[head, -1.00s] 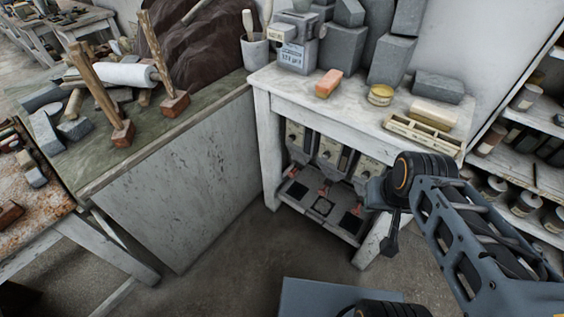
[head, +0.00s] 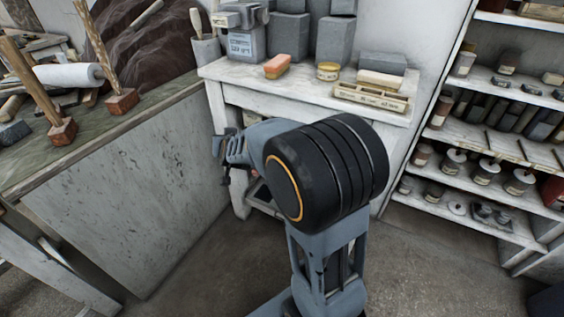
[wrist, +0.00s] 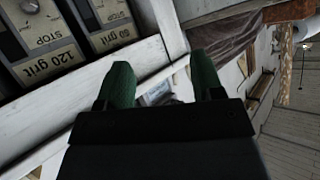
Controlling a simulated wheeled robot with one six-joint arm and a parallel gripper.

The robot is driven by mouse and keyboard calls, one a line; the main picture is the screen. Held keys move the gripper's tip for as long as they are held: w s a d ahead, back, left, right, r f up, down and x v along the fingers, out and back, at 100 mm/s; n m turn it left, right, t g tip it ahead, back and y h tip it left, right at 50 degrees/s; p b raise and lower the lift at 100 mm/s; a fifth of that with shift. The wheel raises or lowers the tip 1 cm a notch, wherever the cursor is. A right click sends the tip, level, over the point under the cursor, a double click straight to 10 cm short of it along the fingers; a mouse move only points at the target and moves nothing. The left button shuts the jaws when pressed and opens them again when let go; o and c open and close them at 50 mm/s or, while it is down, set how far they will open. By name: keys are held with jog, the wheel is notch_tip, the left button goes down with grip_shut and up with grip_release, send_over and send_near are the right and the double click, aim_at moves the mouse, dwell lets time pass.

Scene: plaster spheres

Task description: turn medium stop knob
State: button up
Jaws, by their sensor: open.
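In the wrist view, a panel labelled "120 grit" and "STOP" (wrist: 45,55) sits at the upper left, with a grey round knob (wrist: 30,7) by the top edge. A second panel labelled "60 grit" and "STOP" (wrist: 112,32) is beside it. Which one is the medium stop is not written. My gripper (wrist: 162,80) has its green fingertips apart and nothing between them. It is to the right of the panels and touches no knob.
The white table (head: 290,80) bears an orange-pink block (head: 278,66), a yellow tin (head: 328,71) and grey blocks. A green-topped bench (head: 110,130) stands left. Shelves with jars (head: 485,170) stand right. A white frame bar (wrist: 90,100) lies between gripper and panels. Floor in front is clear.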

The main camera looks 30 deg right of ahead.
jog(key=w+d+f+m+g+h+b, duration=0.15)
jog(key=d+f+m+h+b, duration=0.25)
jog(key=d+f+h, duration=0.4)
jog(key=w+d+f+m+g+h+b, duration=0.1)
jog(key=d+f+m+g+h+b, duration=0.15)
jog(key=d+f+h+b, duration=0.6)
jog(key=shift+w+d+f+m+y+p, duration=0.2)
jog(key=shift+w+d+f+y, duration=0.3)
jog(key=shift+w+d, duration=0.85)
jog(key=shift+w+d+f+m+y+p, duration=0.25)
jog(key=shift+w+d+y, duration=0.35)
jog(key=shift+d, duration=1.5)
jog(key=shift+w+d+f+m+y+p, duration=0.15)
jog(key=shift+w+d+f+y, duration=0.35)
jog(key=shift+w+d, duration=0.85)
jog(key=shift+s+d, duration=0.3)
jog(key=shift+s, duration=0.1)
jog(key=c, duration=0.9)
jog(key=shift+a, duration=0.1)
